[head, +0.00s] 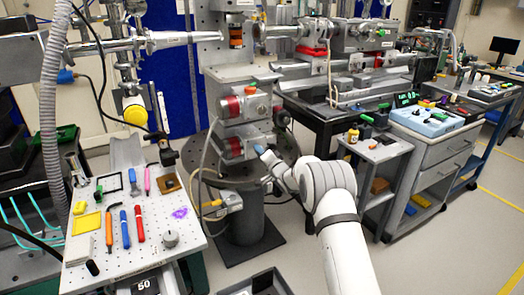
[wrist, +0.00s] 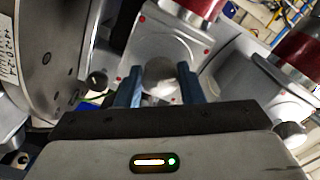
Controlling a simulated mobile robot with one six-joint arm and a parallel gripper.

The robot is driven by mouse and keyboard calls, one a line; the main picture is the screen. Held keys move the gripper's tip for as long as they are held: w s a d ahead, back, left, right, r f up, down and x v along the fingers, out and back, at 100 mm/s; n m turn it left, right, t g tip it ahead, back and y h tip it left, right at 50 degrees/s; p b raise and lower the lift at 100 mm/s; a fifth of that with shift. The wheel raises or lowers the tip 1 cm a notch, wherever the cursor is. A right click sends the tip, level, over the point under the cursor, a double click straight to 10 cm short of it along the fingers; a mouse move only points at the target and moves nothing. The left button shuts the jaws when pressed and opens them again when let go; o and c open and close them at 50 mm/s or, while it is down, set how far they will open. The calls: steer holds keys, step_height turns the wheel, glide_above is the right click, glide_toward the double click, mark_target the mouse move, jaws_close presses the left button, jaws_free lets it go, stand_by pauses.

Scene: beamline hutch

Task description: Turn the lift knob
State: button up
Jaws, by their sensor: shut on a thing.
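In the wrist view, a round grey knob (wrist: 158,72) sits on the silver housing (wrist: 160,40) of a stage with a dark red motor (wrist: 195,8). My gripper (wrist: 160,88) has its two blue fingers on either side of this knob and is shut on it. In the head view, my gripper (head: 263,152) reaches the right side of the lower stage unit with a red motor (head: 232,148). The knob itself is hidden there. No label shows which knob is the lift knob.
Another red-motored unit (head: 237,106) sits just above. In the wrist view, a second knob (wrist: 290,132) is at the right and a dark knob (wrist: 97,80) at the left. A perforated tool table (head: 135,255) stands left, a small grey cart (head: 375,150) right. Floor beyond the carts is clear.

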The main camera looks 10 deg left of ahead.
steer(key=shift+w+d+r+m+p, duration=0.15)
steer(key=shift+m+p, duration=0.5)
steer(key=shift+m, duration=1.35)
steer(key=shift+s+d+r+m+p, duration=0.1)
steer(key=shift+m+p, duration=0.55)
steer(key=shift+m, duration=1.35)
steer(key=o, duration=0.7)
steer(key=shift+w+f, duration=0.1)
steer(key=shift+o, duration=1.4)
steer(key=shift+a, duration=0.1)
